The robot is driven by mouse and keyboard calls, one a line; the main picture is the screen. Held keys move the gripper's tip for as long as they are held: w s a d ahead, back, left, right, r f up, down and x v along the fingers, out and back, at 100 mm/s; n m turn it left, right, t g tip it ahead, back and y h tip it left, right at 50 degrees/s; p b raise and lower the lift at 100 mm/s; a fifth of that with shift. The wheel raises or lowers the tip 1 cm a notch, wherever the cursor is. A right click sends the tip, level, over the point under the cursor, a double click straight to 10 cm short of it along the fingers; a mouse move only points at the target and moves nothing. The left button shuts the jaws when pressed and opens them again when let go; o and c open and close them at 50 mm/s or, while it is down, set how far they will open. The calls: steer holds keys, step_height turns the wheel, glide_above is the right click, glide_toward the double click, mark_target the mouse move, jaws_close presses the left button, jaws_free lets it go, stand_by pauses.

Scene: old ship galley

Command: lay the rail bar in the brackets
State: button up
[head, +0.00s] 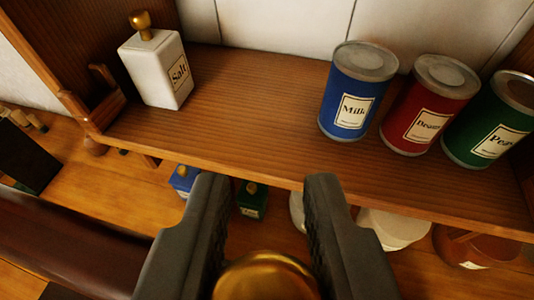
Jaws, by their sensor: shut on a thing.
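My gripper (265,190) is at the bottom middle, below and in front of the shelf edge. Its two dark fingers stand on either side of a rounded brass piece (265,275). The rail bar (70,245), thick and dark red-brown, runs from the left edge down to my gripper, tilted in the picture. The brass piece appears to be part of it, but a finger hides the join. A wooden notched bracket (100,95) stands at the shelf's front left corner; the bar is apart from it. No second bracket is clearly visible.
The wooden shelf (240,120) holds a white salt box (158,70) and blue (352,95), red (425,110) and green (495,125) tins. Its middle is clear. Below, small blue (183,178) and green (251,200) boxes and pale crockery (395,228) stand on the counter.

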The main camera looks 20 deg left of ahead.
steer(key=w+f, duration=0.2)
steer(key=w, duration=1.3)
steer(key=shift+w, duration=0.3)
steer(key=shift+f, duration=2.25)
jaws_close()
steer(key=o, duration=1.1)
jaws_free()
steer(key=shift+c, duration=0.2)
steer(key=v, duration=1.7)
steer(key=shift+r, duration=0.15)
steer(key=shift+s, duration=0.1)
